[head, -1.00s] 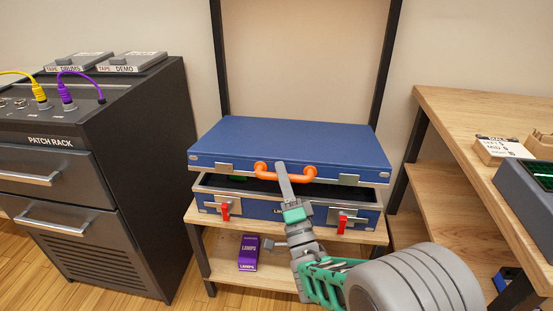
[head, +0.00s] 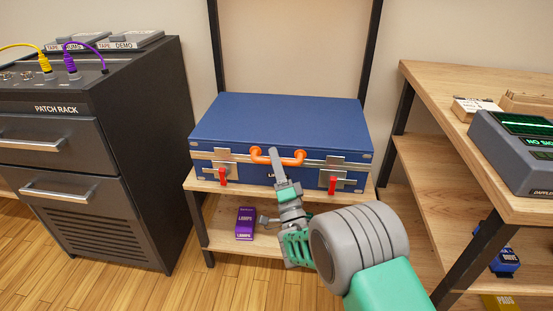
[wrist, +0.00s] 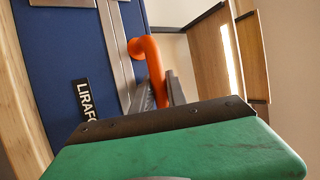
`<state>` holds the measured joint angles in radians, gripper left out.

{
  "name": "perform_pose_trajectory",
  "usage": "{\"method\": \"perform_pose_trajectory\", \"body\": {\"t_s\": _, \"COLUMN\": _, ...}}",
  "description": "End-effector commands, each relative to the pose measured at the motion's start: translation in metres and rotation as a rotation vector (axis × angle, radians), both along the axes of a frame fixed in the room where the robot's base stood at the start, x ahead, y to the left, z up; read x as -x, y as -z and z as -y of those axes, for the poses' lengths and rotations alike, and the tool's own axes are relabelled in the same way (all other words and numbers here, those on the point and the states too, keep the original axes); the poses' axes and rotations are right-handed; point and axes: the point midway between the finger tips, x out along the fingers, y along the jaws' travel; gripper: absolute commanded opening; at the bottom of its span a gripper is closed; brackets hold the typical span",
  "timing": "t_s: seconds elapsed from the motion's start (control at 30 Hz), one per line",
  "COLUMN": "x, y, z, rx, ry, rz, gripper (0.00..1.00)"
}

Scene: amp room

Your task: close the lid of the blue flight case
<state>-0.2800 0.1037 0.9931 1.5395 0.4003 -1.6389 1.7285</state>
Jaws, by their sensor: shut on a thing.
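The blue flight case (head: 270,120) stands on the wooden shelf. Its lid lies level on the base, and I see no gap along the front seam in the head view. The orange handle (head: 298,158) is on the lid's front edge; it also shows in the wrist view (wrist: 146,52). My gripper (head: 275,158) is at the handle's middle, shut on it. The fingers hide part of the handle. Two red latches, left (head: 222,176) and right (head: 332,184), hang on the base's front below metal plates.
A purple box (head: 245,223) stands on the lower shelf. The dark patch rack (head: 80,150) is at left, with yellow and purple cables on top. A wooden bench (head: 440,90) with a grey device (head: 520,150) is at right.

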Motion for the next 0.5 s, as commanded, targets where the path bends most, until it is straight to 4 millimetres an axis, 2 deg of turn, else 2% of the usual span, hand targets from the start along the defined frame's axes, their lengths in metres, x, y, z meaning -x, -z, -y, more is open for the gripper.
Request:
{"method": "perform_pose_trajectory", "body": {"t_s": 0.03, "x": 0.0056, "y": 0.0195, "z": -0.0017, "rx": -0.001, "ry": -0.011, "rz": -0.039, "gripper": 0.0}}
{"method": "perform_pose_trajectory", "body": {"t_s": 0.07, "x": 0.0056, "y": 0.0195, "z": -0.0018, "rx": 0.0, "ry": -0.012, "rz": -0.039, "gripper": 0.2}}
{"method": "perform_pose_trajectory", "body": {"t_s": 0.2, "x": 0.0048, "y": 0.0179, "z": -0.0003, "rx": 0.001, "ry": -0.008, "rz": -0.035, "gripper": 0.32}}
{"method": "perform_pose_trajectory", "body": {"t_s": 0.3, "x": 0.0039, "y": 0.0155, "z": 0.0025, "rx": 0.002, "ry": -0.003, "rz": -0.03, "gripper": 0.4}}
{"method": "perform_pose_trajectory", "body": {"t_s": 0.5, "x": 0.0028, "y": 0.0117, "z": 0.004, "rx": 0.003, "ry": 0.002, "rz": -0.023, "gripper": 0.4}}
